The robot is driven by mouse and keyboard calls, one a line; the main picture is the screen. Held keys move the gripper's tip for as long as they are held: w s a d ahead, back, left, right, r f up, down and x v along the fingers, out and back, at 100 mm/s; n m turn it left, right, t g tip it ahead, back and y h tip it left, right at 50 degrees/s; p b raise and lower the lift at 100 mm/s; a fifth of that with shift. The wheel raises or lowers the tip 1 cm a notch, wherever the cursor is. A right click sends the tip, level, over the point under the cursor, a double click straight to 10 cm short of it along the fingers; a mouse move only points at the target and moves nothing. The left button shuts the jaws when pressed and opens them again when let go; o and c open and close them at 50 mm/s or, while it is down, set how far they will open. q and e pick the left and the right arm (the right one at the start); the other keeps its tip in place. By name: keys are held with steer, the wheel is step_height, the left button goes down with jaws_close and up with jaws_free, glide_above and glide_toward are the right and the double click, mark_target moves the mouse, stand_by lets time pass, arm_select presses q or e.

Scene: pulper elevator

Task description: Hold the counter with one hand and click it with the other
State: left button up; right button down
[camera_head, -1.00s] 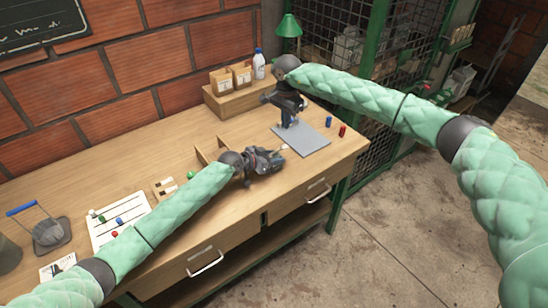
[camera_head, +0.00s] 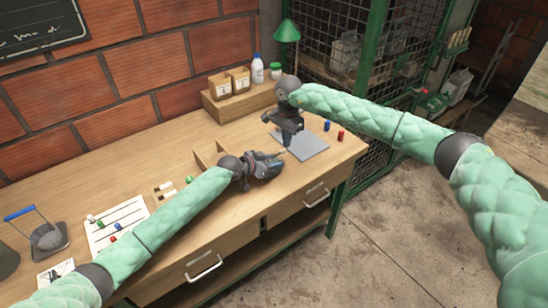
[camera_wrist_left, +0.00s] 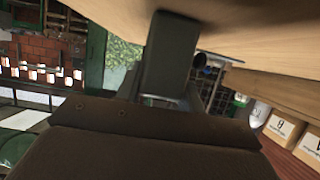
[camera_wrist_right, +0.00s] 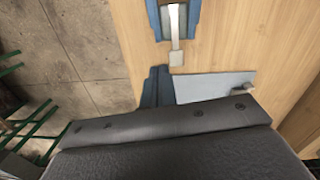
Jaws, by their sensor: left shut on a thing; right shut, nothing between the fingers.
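The counter is a small silver piece with a pale tab (camera_wrist_right: 176,52), clamped between the blue-grey fingers of my left gripper in the right wrist view. In the head view my left gripper (camera_head: 272,163) is low over the desk's front part, shut on the counter, which is mostly hidden there. The left wrist view shows a dark finger close up, and the counter cannot be made out. My right gripper (camera_head: 288,139) is shut and empty, pointing down beside the grey mat (camera_head: 312,146). Its fingers (camera_wrist_right: 158,85) are just short of the tab, apparently apart from it.
A red and a blue piece (camera_head: 327,126) stand right of the mat. A wooden shelf (camera_head: 245,100) with bags and a bottle is behind. A lined sheet (camera_head: 112,222) with coloured pieces lies left. The desk's front edge is close to my left gripper.

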steer(key=shift+g+y, duration=0.4)
steer(key=s+d+f, duration=0.1)
steer(key=f, duration=0.1)
steer(key=s+d+f, duration=0.1)
steer(key=s+f, duration=0.1)
steer(key=s+d+f, duration=0.1)
steer(key=s+f, duration=0.1)
steer(key=f, duration=0.1)
steer(key=shift+s+d, duration=0.1)
steer(key=shift+s, duration=0.05)
steer(key=shift+s+f+t, duration=0.1)
steer(key=shift+s+t, duration=0.2)
steer(key=shift+a+r+m+t+y, duration=0.25)
steer(key=shift+m+t+y, duration=0.15)
steer(key=shift+m+y, duration=0.1)
steer(key=w+a+r+m+t+y, duration=0.2)
steer(key=a+r+m+t, duration=0.1)
steer(key=r, duration=0.3)
steer(key=w+a+r+m+t+y, duration=0.2)
steer(key=a+r+m+t, duration=0.1)
steer(key=r, duration=0.3)
steer(key=shift+w+a+r+m+y, duration=0.2)
steer(key=shift+a+m+y, duration=0.1)
steer(key=shift+m, duration=0.2)
steer(key=shift+f, duration=0.1)
steer(key=shift+w+d+f, duration=0.1)
steer(key=shift+f, duration=2.05)
steer(key=shift+d+f, duration=0.1)
steer(key=shift+f, duration=2.05)
steer(key=shift+f, duration=0.1)
